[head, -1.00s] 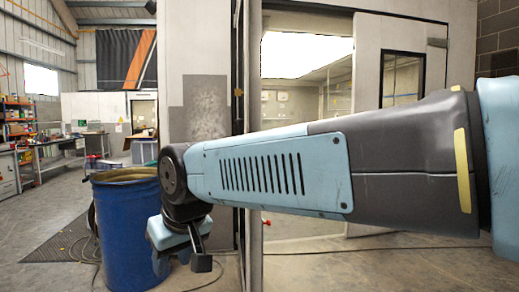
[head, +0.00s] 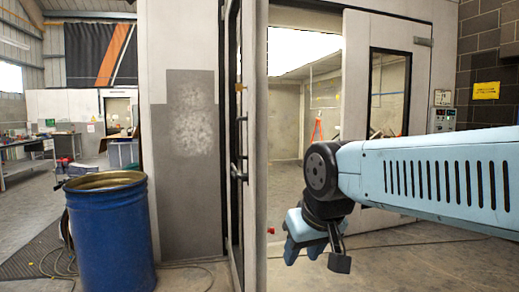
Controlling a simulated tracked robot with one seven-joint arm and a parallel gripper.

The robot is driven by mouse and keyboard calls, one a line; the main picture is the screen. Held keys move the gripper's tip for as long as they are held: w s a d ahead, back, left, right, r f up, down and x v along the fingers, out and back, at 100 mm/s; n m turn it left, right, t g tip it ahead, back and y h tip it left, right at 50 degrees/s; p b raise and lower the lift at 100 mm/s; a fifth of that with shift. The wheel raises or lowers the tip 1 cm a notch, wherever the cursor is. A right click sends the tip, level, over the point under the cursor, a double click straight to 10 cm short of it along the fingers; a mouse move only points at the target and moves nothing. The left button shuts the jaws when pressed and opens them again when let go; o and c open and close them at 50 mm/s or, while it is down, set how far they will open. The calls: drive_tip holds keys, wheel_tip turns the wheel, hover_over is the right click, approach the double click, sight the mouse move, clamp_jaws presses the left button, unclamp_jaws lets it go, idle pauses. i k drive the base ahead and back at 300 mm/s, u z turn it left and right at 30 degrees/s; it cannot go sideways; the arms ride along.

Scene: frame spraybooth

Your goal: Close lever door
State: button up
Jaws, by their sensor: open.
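The lever door (head: 232,130) of the spray booth stands open, seen nearly edge-on left of the doorway. Dark handle hardware (head: 241,165) shows on its narrow visible face; the lever's exact shape is hard to make out. A pale vertical panel edge (head: 256,120) stands just right of it. My gripper (head: 319,258) is open and empty, pointing down in front of the doorway. It is right of the door and appears apart from it.
A blue drum (head: 108,235) stands at left, near the booth's grey-patched wall (head: 190,130). A windowed door panel (head: 388,95) is right of the doorway, partly behind my arm. Cables (head: 60,262) lie by the drum. The floor in front of the doorway looks clear.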

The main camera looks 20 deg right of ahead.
sight(245, 31)
drive_tip(key=z, duration=0.5)
drive_tip(key=i, duration=1.05)
drive_tip(key=u, duration=0.4)
